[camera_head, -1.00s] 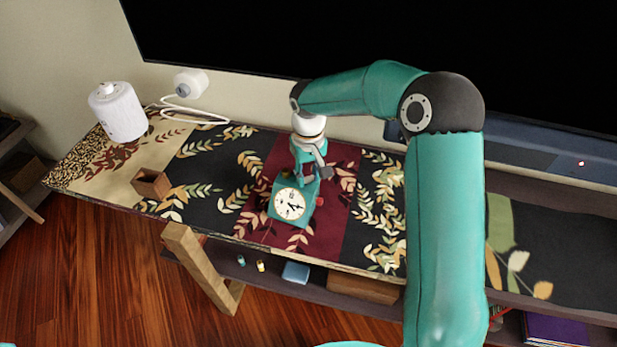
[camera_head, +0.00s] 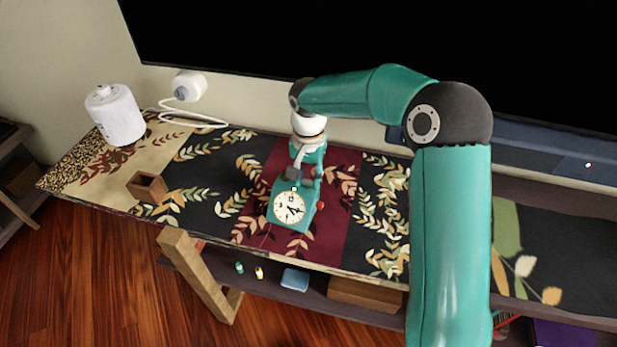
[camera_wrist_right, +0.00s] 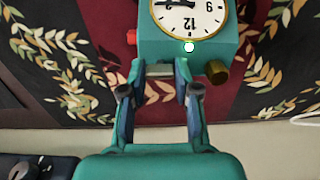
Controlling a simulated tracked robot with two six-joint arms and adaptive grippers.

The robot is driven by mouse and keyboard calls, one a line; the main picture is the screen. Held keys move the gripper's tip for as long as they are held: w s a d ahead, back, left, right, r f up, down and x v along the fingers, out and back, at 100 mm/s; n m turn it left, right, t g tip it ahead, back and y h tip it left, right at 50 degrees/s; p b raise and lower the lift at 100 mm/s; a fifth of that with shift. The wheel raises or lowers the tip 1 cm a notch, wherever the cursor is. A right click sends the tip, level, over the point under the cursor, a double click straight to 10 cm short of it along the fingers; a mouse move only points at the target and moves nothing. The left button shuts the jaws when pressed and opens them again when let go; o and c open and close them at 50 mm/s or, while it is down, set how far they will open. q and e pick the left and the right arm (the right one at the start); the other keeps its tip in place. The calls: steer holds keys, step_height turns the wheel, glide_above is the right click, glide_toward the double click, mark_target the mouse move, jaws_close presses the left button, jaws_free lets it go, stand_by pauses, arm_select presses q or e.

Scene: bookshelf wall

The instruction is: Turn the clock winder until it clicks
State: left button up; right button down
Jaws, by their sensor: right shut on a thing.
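The teal clock (camera_head: 291,206) stands on the dark red strip of the runner, its white dial facing up toward me. In the right wrist view the clock (camera_wrist_right: 187,48) fills the top middle, upside down. My right gripper (camera_head: 305,180) is at the clock's upper end. In the wrist view its fingertips (camera_wrist_right: 160,75) are shut around a pale piece at the clock's edge, left of the brass knob and apart from it. My left gripper is not in view.
A white canister (camera_head: 116,115) and a small wooden box (camera_head: 147,186) stand at the left of the table. A white round device with a cable (camera_head: 189,86) is by the wall. A large black screen (camera_head: 380,40) runs behind. Small items lie on the shelf below (camera_head: 295,279).

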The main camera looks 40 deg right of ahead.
stand_by(0.4)
steer(key=c, duration=0.8)
jaws_free()
steer(key=shift+c, duration=0.2)
step_height(320, 180, up, 12)
